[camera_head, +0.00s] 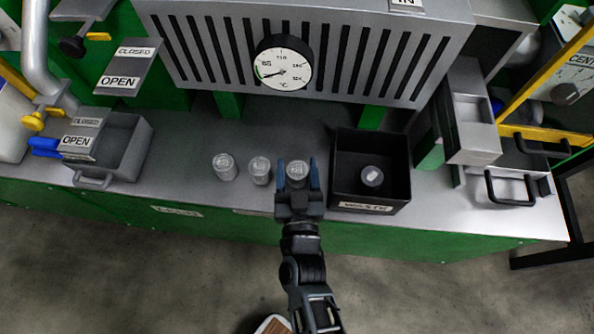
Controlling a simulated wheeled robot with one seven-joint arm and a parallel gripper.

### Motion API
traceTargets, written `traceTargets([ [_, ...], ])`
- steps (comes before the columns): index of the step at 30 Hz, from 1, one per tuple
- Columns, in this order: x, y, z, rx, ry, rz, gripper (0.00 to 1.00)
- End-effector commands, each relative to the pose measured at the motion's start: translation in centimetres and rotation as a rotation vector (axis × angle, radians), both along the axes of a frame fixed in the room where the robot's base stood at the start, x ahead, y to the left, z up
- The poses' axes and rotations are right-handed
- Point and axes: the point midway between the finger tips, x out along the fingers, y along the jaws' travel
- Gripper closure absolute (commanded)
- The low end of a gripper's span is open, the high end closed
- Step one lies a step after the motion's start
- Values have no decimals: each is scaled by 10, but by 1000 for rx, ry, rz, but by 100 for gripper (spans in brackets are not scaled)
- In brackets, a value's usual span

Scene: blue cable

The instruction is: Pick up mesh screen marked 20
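Several small grey mesh screens are in view. One mesh screen (224,167) stands at the left of the row on the grey counter, and another mesh screen (260,170) stands beside it. A third mesh screen (297,170) lies between the blue-tipped fingers of my gripper (298,177), with a small gap seeming to show on each side. My gripper is open. Its lower fingers and palm hide part of that screen. The markings on the screens are too small to read, so I cannot tell which is 20.
A black box labelled WASTE (345,165) stands close to the right of my gripper, with a small light round item (373,176) inside. A grey slotted housing with a dial (283,62) overhangs the counter behind. A grey bin (122,150) stands at left. The counter (180,180) between is clear.

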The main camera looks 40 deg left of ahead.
Motion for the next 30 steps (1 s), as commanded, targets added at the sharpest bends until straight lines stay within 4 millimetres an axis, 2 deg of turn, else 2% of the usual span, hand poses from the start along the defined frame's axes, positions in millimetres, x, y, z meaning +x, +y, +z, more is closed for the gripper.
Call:
traceTargets([
  [2, 0, 0, 0, 0, 0, 0, 46],
  [12, 0, 0, 0, 0, 0, 0, 79],
  [19, 0, 0, 1, 1, -1, 0, 80],
  [22, 1, -1, 9, 1, -2, -2, 80],
  [26, 1, -1, 30, 2, -2, -3, 80],
  [30, 1, -1, 60, 3, -2, -3, 80],
])
